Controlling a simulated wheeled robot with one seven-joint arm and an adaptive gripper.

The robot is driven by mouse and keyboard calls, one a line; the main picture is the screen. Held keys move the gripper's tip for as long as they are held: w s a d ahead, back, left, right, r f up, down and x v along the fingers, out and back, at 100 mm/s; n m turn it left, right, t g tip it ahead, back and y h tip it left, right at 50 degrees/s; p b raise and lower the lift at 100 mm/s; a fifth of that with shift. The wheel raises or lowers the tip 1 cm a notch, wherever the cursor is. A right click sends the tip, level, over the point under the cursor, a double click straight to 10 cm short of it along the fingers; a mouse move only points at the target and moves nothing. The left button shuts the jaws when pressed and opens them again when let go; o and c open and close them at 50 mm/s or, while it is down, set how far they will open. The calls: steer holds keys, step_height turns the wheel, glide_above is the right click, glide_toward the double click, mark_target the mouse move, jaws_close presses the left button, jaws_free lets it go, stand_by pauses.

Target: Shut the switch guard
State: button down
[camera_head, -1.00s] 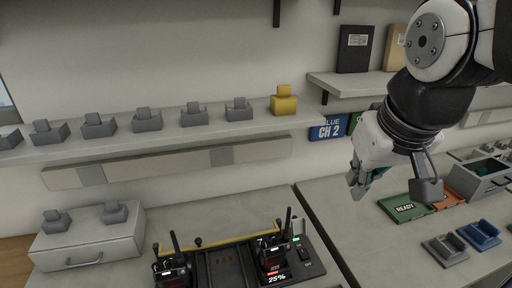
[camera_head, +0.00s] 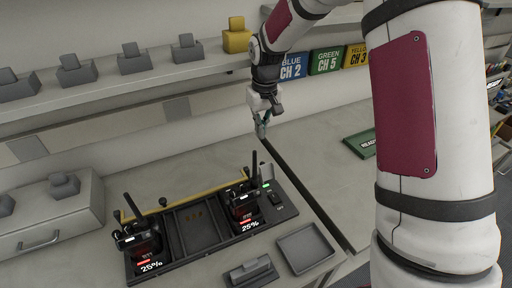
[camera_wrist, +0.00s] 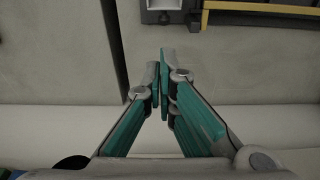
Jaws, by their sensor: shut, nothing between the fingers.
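The dark charging station (camera_head: 195,222) lies on the counter in the head view. At its right end are a green light (camera_head: 267,184) and a small black switch (camera_head: 281,202). In the wrist view, the shut fingertips (camera_wrist: 159,52) are over bare counter. Part of the station's end (camera_wrist: 165,5) shows at the top edge there.
Two radios with upright antennas (camera_head: 142,240) (camera_head: 242,207) stand in the station, with a yellow rail (camera_head: 190,202) behind. A grey tray (camera_head: 305,248) and grey holder (camera_head: 250,271) lie in front. A shelf (camera_head: 130,88) runs along the wall.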

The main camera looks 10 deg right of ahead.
mark_target(266, 172)
step_height(266, 172, down, 11)
steer(key=w, duration=0.1)
steer(key=shift+w+p, duration=0.2)
steer(key=shift+p, duration=0.25)
steer(key=shift+s+r, duration=0.1)
steer(key=shift+s+r+t+p, duration=0.2)
steer(key=shift+s+t+p, duration=0.1)
steer(key=shift+p, duration=0.2)
